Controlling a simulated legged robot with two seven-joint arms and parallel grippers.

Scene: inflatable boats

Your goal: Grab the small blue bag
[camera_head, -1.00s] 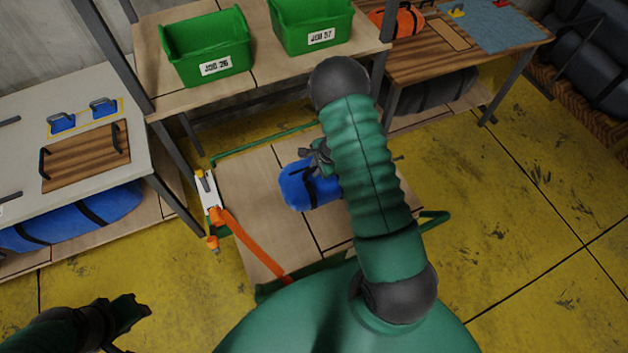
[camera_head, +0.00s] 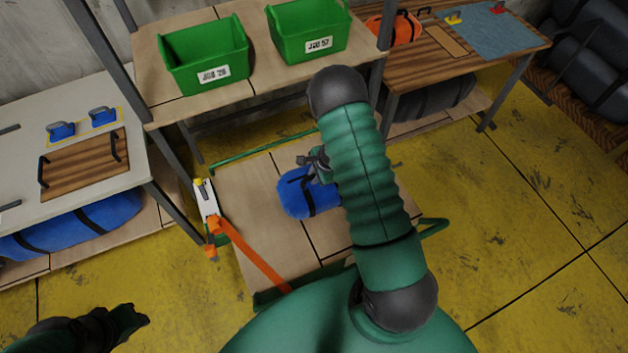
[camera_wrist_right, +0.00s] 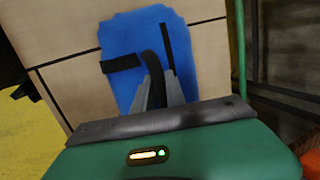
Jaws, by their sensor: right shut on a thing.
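The small blue bag (camera_head: 297,196) with black straps lies on the wooden top of a low cart (camera_head: 240,195). My right arm reaches over it and partly hides it. My right gripper (camera_head: 314,167) is at the bag's upper side. In the right wrist view the blue bag (camera_wrist_right: 130,48) fills the middle, and the right gripper's fingers (camera_wrist_right: 160,92) are shut on its black handle. The bag appears to rest on the wood. My left gripper (camera_head: 135,316) is low at the left, over the yellow floor, away from the bag; its jaws are too dark to read.
An orange strap (camera_head: 250,255) crosses the cart's left part. Two green bins (camera_head: 205,55) stand on a shelf behind. A larger blue bag (camera_head: 85,222) lies under the left bench. An orange bag (camera_head: 400,28) sits on the back right table. Yellow floor is clear at right.

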